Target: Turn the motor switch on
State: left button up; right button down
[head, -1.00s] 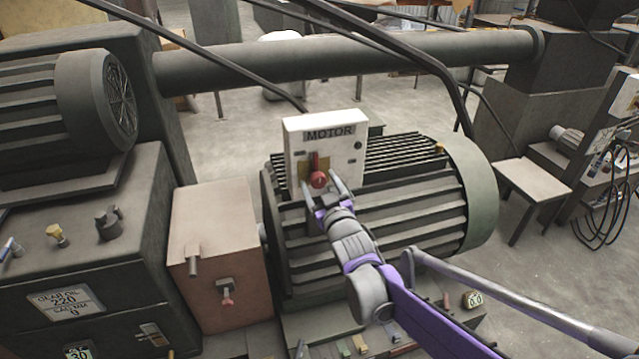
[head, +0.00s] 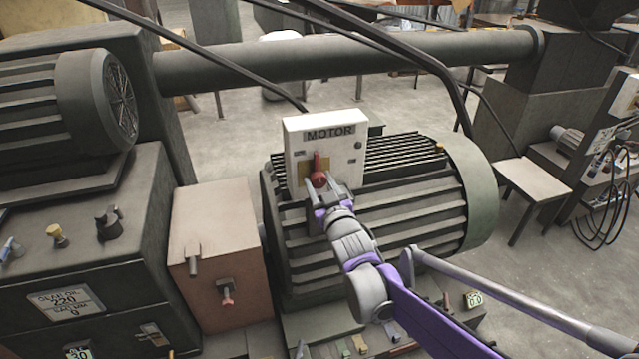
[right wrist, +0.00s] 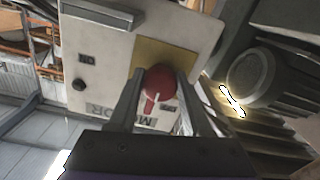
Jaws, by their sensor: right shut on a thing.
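The white motor box (head: 328,125), marked MOTOR, stands on the ribbed motor. The red switch (head: 318,164) sits on a yellow plate on its front; its handle points up in the head view. My right gripper (head: 319,183) is shut on the red switch, one finger on each side. In the right wrist view, the red switch (right wrist: 158,82) shows between the fingers of the right gripper (right wrist: 157,95), and the box front (right wrist: 105,60) bears ON and another small label. My left gripper is not in view.
A large ribbed green motor (head: 400,205) lies below and behind the box. A thick pipe (head: 350,60) runs across the back. A brown box (head: 215,235) and a dark cabinet (head: 60,260) stand at left.

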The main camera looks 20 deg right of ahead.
jog(key=m, duration=0.4)
jog(key=shift+m, duration=0.4)
jog(key=m+b, duration=0.1)
jog(key=m, duration=0.3)
jog(key=shift+a+m, duration=0.1)
jog(key=shift+m, duration=0.2)
jog(key=m, duration=0.4)
jog(key=shift+a+r+m, duration=0.1)
jog(key=shift+m, duration=2)
jog(key=shift+c, duration=1.7)
grip_release()
jog(key=shift+s, duration=0.1)
